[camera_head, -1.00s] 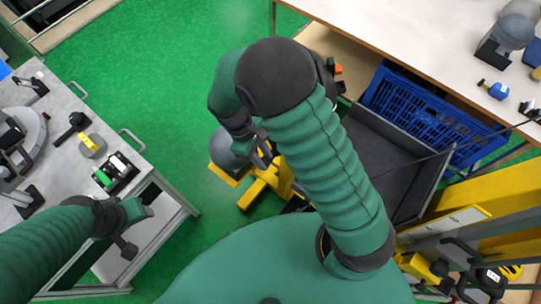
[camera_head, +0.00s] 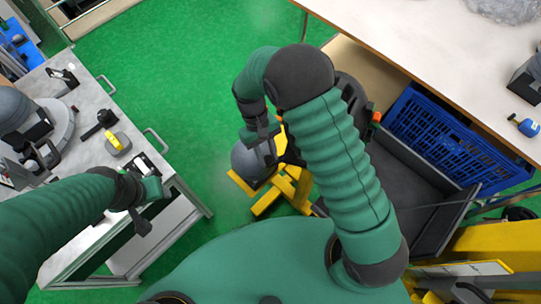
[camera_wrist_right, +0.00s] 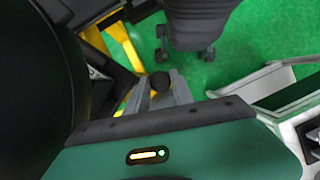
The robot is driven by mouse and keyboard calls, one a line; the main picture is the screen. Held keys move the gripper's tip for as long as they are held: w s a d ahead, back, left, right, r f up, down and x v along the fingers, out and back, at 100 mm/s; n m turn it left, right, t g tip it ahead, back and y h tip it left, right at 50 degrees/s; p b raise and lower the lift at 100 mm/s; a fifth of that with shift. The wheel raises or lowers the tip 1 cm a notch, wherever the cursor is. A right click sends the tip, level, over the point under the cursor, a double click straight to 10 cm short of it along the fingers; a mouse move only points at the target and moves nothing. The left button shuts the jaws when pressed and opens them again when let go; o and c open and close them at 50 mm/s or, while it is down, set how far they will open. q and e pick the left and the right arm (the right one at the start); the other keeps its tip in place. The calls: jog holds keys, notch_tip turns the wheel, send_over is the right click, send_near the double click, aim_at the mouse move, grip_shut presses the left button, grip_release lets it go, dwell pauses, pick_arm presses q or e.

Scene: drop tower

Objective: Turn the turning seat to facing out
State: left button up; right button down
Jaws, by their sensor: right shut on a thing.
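My right gripper (camera_head: 262,130) is over the green floor, just above a grey rounded thing (camera_head: 248,165) with yellow parts at its base. In the right wrist view the fingers (camera_wrist_right: 160,92) are shut on a small dark knob (camera_wrist_right: 160,81). A dark grey, seat-like body (camera_wrist_right: 200,22) stands beyond them, with casters beside it. I cannot tell for certain which of these belongs to the turning seat, nor which way it faces. My left gripper (camera_head: 142,200) is at the edge of the left bench; its jaws are unclear.
The left bench (camera_head: 90,78) carries a grey round plate (camera_head: 62,118) and small tools. A yellow frame (camera_head: 275,195) stands on the floor below my right arm. A blue crate (camera_head: 430,135) and a pale table (camera_head: 420,35) are at right. Green floor is clear at top centre.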

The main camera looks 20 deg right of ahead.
jog(key=w+d+m+y, duration=0.2)
jog(key=w+m, duration=0.4)
jog(key=w, duration=0.3)
jog(key=shift+w+y, duration=0.25)
jog(key=shift+y, duration=0.05)
jog(key=shift+w+r, duration=0.1)
dwell(0.5)
jog(key=c, duration=1.4)
grip_release()
jog(key=shift+o, duration=1.4)
